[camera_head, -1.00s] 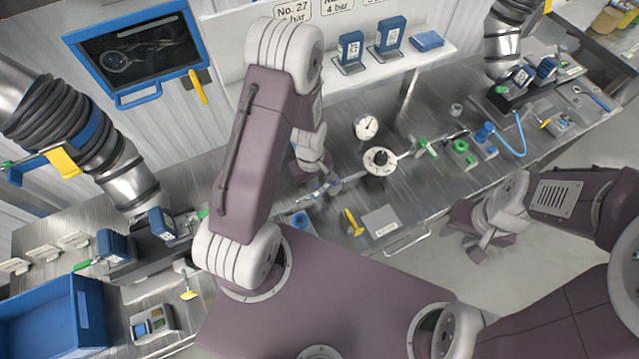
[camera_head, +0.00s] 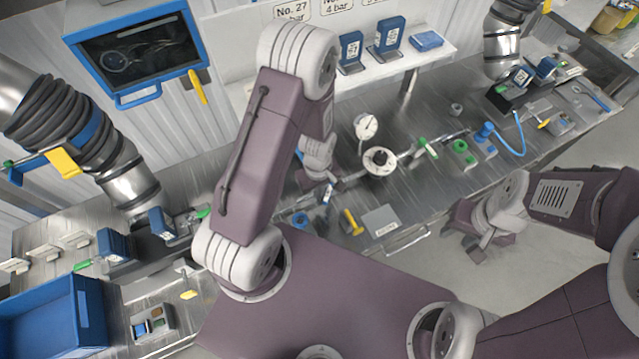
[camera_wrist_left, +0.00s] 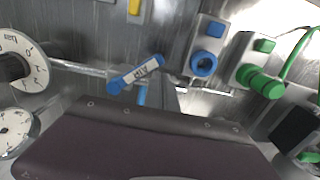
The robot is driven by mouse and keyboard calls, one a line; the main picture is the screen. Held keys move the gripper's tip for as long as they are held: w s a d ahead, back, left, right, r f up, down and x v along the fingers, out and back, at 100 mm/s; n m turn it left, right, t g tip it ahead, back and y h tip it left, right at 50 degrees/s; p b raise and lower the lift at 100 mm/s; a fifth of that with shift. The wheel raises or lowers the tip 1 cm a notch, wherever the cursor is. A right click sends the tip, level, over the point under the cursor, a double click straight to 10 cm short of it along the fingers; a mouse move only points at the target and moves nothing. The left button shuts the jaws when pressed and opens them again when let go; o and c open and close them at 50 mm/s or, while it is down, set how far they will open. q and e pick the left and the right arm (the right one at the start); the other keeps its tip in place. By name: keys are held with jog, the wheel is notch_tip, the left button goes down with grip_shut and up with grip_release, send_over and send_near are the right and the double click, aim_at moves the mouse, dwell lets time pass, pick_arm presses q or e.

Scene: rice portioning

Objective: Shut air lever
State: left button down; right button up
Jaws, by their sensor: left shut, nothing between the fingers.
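The air lever (camera_wrist_left: 135,75) is a blue handle with a white AIR label.
A round gauge (camera_head: 366,126) and a round dial (camera_head: 380,161) stand right of the lever. A blue port (camera_wrist_left: 203,64) and a green fitting (camera_wrist_left: 262,82) are nearby. A yellow-handled piece (camera_head: 352,222) lies at the bench front. A blue bin (camera_head: 85,312) is at lower left.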

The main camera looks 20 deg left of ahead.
pick_arm(q)
jog(key=shift+s+d, duration=0.1)
jog(key=shift+d, duration=1.1)
jog(key=shift+w+d, duration=0.2)
jog(key=shift+d, duration=0.9)
